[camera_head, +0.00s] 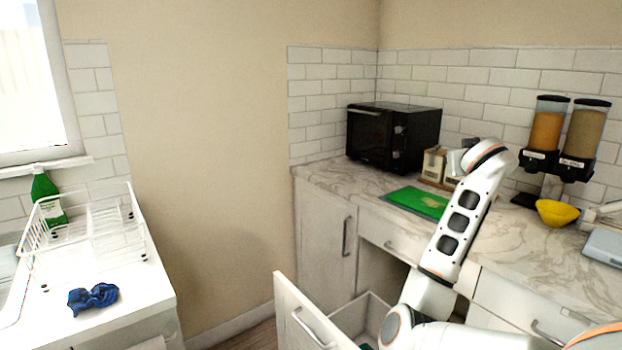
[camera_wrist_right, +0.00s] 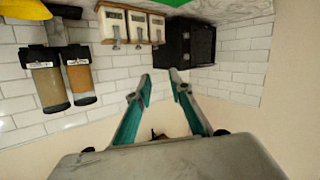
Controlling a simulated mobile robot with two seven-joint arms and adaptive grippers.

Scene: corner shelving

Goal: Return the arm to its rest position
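My right arm (camera_head: 455,235) rises from the lower right in the head view, bent, with its upper joint in front of the countertop (camera_head: 510,240). Its gripper cannot be made out clearly there. In the right wrist view my right gripper (camera_wrist_right: 161,85) shows two teal fingers spread apart, with nothing between the tips. Behind them are the tiled wall and the black microwave (camera_wrist_right: 190,42); this view appears upside down. My left arm and left gripper are not in view.
A drawer (camera_head: 305,318) stands pulled out below the counter, close to my arm. On the counter are the microwave (camera_head: 392,137), a green board (camera_head: 418,202), canisters (camera_head: 433,163), cereal dispensers (camera_head: 545,135) and a yellow bowl (camera_head: 557,212). A dish rack (camera_head: 85,235) and blue cloth (camera_head: 93,298) are left.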

